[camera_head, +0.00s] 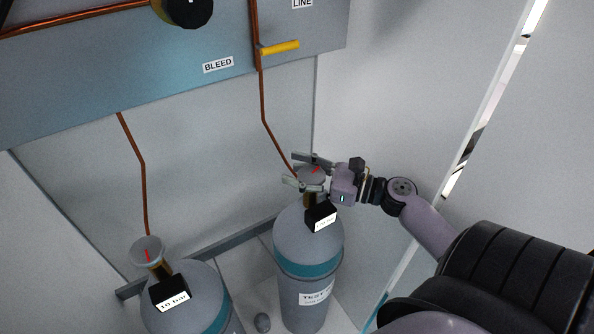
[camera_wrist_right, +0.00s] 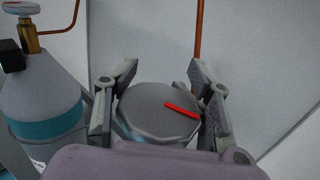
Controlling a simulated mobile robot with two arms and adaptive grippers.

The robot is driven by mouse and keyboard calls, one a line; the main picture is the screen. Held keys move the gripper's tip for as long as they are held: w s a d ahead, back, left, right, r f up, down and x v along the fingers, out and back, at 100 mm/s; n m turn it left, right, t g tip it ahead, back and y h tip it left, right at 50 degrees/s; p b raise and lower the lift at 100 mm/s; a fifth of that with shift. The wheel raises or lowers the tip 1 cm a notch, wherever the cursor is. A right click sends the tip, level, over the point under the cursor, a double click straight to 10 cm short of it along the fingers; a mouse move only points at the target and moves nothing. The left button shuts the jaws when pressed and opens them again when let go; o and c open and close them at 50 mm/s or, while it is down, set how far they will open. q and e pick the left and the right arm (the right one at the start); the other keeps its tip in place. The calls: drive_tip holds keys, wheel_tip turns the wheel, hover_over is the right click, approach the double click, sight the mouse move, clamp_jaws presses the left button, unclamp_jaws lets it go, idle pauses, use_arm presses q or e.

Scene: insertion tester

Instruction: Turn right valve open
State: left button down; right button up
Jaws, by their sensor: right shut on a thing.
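The right valve is a round grey knob (camera_head: 313,175) with a red mark, on top of the right grey cylinder (camera_head: 308,236). In the right wrist view the knob (camera_wrist_right: 150,112) fills the space between the fingers, its red mark pointing right and slightly down. My right gripper (camera_head: 308,170) is shut on this knob, with one finger on each side. Its fingers also show in the right wrist view (camera_wrist_right: 160,105). The knob's stem is partly hidden in the head view. My left gripper is in neither view.
A left cylinder (camera_head: 190,300) labelled 10 bar has a similar knob (camera_head: 147,251) with a red mark. Copper pipes (camera_head: 143,190) run up from both valves to a grey panel (camera_head: 120,75) with a yellow lever (camera_head: 279,48). A rail (camera_head: 235,239) runs behind the cylinders.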

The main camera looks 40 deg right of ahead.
drive_tip(key=shift+f, duration=0.15)
drive_tip(key=o, duration=0.7)
drive_tip(key=shift+c, duration=0.2)
drive_tip(key=o, duration=0.4)
drive_tip(key=shift+s+d, duration=0.2)
drive_tip(key=shift+s, duration=0.05)
drive_tip(key=shift+c, duration=0.2)
drive_tip(key=shift+w, duration=0.1)
drive_tip(key=shift+a, duration=0.1)
